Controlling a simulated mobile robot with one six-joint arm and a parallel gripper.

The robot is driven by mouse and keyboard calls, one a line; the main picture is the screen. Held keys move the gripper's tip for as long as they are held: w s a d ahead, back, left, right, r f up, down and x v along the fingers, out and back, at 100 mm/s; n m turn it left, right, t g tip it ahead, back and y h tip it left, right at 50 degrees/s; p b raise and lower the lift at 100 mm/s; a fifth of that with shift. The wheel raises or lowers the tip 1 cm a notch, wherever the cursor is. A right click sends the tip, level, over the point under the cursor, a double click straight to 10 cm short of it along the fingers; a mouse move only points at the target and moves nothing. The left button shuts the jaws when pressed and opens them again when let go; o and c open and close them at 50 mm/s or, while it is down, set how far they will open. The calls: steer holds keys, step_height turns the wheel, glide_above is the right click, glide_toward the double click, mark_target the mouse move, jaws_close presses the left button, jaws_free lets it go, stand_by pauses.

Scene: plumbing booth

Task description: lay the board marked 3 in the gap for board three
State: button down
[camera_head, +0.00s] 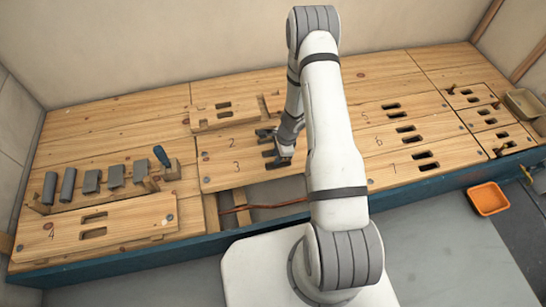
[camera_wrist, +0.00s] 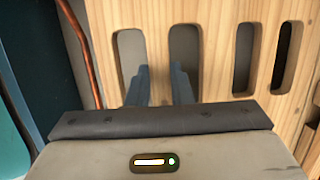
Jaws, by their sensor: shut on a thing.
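The board marked 3 (camera_head: 222,172) is a pale wooden plank in the middle of the deck, directly in front of the board marked 2 (camera_head: 218,145). My gripper (camera_head: 284,152) is at its right part, shut on the strip of wood between its two slots. In the wrist view the fingers (camera_wrist: 159,82) reach into the two slots of the board (camera_wrist: 157,50). An open gap (camera_head: 262,196) with a copper pipe shows in front of the board. My arm hides its right end. I cannot tell whether the board is raised.
The copper pipe (camera_wrist: 80,45) also runs left of the board in the wrist view. Board 4 (camera_head: 130,222) lies at front left, below several grey blocks (camera_head: 90,181). Boards 6 (camera_head: 425,134) and 7 (camera_head: 415,165) lie right of my arm. An orange bin (camera_head: 488,199) is at right.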

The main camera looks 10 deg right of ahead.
steer(key=shift+f, duration=0.2)
steer(key=shift+f+b, duration=0.35)
steer(key=shift+b, duration=0.2)
steer(key=shift+f+b, duration=1.2)
steer(key=shift+b, duration=0.15)
stand_by(0.4)
steer(key=c, duration=1.2)
jaws_free()
steer(key=p+v, duration=0.4)
steer(key=v, duration=0.4)
steer(key=shift+f, duration=0.1)
